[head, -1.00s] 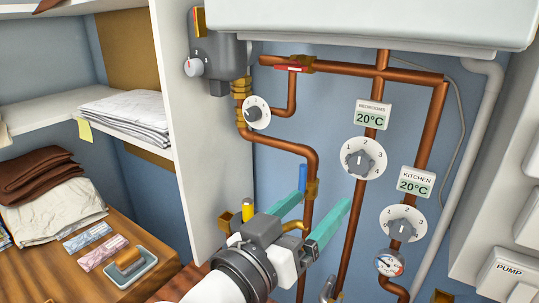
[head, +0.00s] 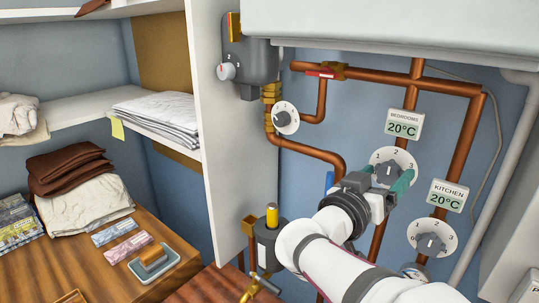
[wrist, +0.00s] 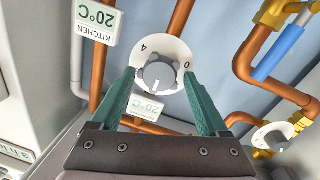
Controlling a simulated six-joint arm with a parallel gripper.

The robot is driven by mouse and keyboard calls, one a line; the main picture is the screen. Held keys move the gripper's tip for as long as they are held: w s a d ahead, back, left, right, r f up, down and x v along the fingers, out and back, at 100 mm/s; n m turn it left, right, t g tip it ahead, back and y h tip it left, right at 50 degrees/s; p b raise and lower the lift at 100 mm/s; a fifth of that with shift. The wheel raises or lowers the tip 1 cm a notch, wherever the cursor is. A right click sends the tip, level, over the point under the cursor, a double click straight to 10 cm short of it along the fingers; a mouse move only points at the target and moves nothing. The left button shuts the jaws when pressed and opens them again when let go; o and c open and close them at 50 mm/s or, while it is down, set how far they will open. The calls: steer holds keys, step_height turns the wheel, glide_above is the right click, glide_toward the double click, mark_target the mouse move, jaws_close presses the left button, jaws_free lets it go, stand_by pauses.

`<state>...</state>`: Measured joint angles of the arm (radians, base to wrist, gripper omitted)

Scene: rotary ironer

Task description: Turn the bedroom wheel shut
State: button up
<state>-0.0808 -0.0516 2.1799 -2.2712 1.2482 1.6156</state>
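The bedroom wheel is a grey knob (head: 388,174) on a white numbered dial under the BEDROOMS 20°C display (head: 404,124). My gripper (head: 389,180) is at this dial, its green fingers spread to either side of the knob. In the wrist view the picture is upside down; the grey knob (wrist: 159,74) lies between the open fingertips (wrist: 159,76), with a visible gap on both sides. Its white mark points toward the display, near the 2. My gripper hides the lower part of the dial in the head view.
The kitchen knob (head: 430,243) and KITCHEN display (head: 447,195) are close at lower right. Copper pipes (head: 466,150) run around the dials. Another small dial (head: 285,118) is at upper left, and a blue lever (wrist: 282,52) shows in the wrist view.

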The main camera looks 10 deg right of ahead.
jaws_close()
steer(key=shift+n, duration=0.3)
steer(key=n, duration=0.4)
steer(key=shift+a+f+n, duration=0.1)
steer(key=shift+n, duration=0.3)
steer(key=n+t, duration=0.1)
steer(key=n, duration=0.5)
steer(key=shift+f+n, duration=0.1)
steer(key=shift+n, duration=0.3)
steer(key=n, duration=0.6)
steer(key=shift+f+n+t, duration=0.1)
steer(key=shift+n+t, duration=0.3)
steer(key=n+y, duration=0.1)
steer(key=n, duration=0.5)
steer(key=shift+f+t, duration=0.1)
steer(key=shift+t, duration=0.3)
steer(key=shift+n, duration=0.4)
